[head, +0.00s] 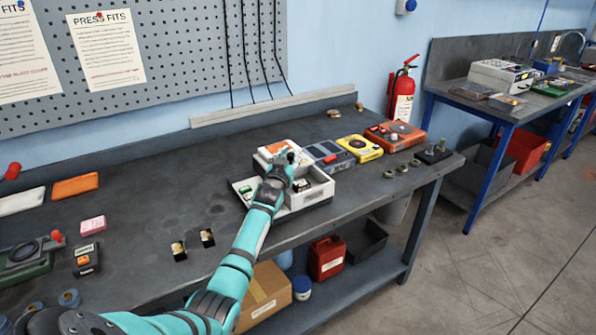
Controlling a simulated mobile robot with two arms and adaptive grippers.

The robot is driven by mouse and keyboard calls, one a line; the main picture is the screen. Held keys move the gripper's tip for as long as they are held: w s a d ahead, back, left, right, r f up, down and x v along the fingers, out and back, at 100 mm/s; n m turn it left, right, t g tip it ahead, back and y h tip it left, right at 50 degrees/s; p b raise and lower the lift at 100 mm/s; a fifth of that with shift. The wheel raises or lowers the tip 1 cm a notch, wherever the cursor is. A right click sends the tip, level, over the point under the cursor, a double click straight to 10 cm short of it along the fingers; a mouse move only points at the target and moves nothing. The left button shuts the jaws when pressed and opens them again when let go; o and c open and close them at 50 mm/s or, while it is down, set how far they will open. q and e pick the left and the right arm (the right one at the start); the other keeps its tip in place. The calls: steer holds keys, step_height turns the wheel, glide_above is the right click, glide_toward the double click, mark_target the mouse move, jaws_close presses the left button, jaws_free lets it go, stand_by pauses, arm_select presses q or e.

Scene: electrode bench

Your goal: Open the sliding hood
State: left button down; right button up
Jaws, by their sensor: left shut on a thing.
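A white box-like unit with the sliding hood (320,190) stands near the front edge of the bench, in the middle of the head view. Its low left part (239,187) is uncovered and shows a small green item. A white and orange part (271,149) shows at its back. My left gripper (290,160) reaches over the unit from the front left and is shut at its upper part. The fingers and wrist cover the spot they hold, so the exact grip on the hood is hidden. My right gripper is out of view.
A blue-grey box (330,156), a yellow box (361,148) and an orange box (394,135) stand close to the unit's right. Small metal rings (389,174) lie near the front edge. The bench left of the unit (165,205) is mostly clear.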

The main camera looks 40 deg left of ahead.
arm_select(q)
steer(key=shift+d, duration=0.15)
steer(key=c, duration=1.4)
jaws_free()
steer(key=shift+o, duration=1.3)
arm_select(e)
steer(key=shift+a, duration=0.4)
arm_select(q)
steer(key=shift+s+f, duration=0.1)
steer(key=shift+s, duration=0.05)
steer(key=shift+s+d, duration=0.2)
steer(key=shift+s, duration=0.05)
steer(key=v, duration=1.1)
steer(key=shift+s, duration=0.15)
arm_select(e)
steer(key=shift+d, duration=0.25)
